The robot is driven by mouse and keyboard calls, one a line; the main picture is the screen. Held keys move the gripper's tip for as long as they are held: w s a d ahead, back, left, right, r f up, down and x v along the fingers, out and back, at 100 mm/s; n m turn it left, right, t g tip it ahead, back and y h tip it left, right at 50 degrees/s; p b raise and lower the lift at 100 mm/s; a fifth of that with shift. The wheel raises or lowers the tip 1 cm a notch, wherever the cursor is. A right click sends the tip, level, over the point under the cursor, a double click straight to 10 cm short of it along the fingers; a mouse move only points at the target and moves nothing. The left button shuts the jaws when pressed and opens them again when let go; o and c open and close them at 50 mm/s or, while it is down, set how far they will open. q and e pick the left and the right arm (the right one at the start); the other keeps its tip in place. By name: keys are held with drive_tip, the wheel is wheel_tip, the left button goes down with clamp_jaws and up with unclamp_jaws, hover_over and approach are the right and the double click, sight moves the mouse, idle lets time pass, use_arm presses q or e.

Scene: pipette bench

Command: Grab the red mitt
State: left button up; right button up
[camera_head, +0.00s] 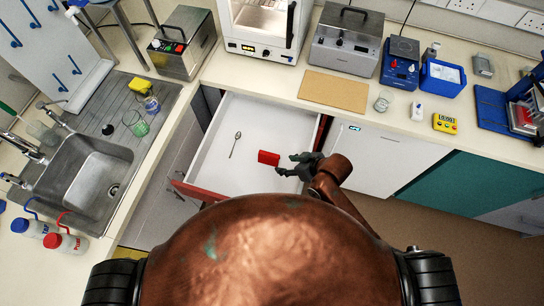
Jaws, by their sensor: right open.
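The red mitt (268,158) lies in the open white drawer (212,165), right of a spoon. My right gripper (285,165) is open, just right of the mitt, with its fingertips pointing left towards it. A small gap seems to lie between the fingertips and the mitt, but I cannot tell their height above it. My left gripper is not in view.
A metal spoon (235,144) lies in the drawer. The drawer's red front (200,195) is nearest my body. A sink (85,180) is at the left. The counter behind holds a brown board (333,91) and several instruments. The drawer's left part is clear.

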drive_tip(key=w+a+n+g+y, duration=0.1)
drive_tip(key=a+n+g, duration=0.15)
drive_tip(key=a, duration=0.55)
drive_tip(key=n+g+h, duration=0.1)
drive_tip(key=n+h, duration=0.1)
drive_tip(key=n, duration=0.2)
hover_over(269, 154)
drive_tip(key=d, duration=0.2)
drive_tip(key=shift+s+d+f, duration=0.1)
drive_tip(key=shift+s+f, duration=0.1)
drive_tip(key=shift+f, duration=0.25)
drive_tip(key=shift+s+f, duration=0.15)
drive_tip(key=shift+f, duration=0.3)
drive_tip(key=shift+h, duration=0.3)
drive_tip(key=x, duration=0.7)
drive_tip(key=shift+s+d+f, duration=0.1)
drive_tip(key=shift+s+f, duration=0.1)
drive_tip(key=shift+f, duration=0.2)
drive_tip(key=shift+c, duration=0.5)
clamp_jaws()
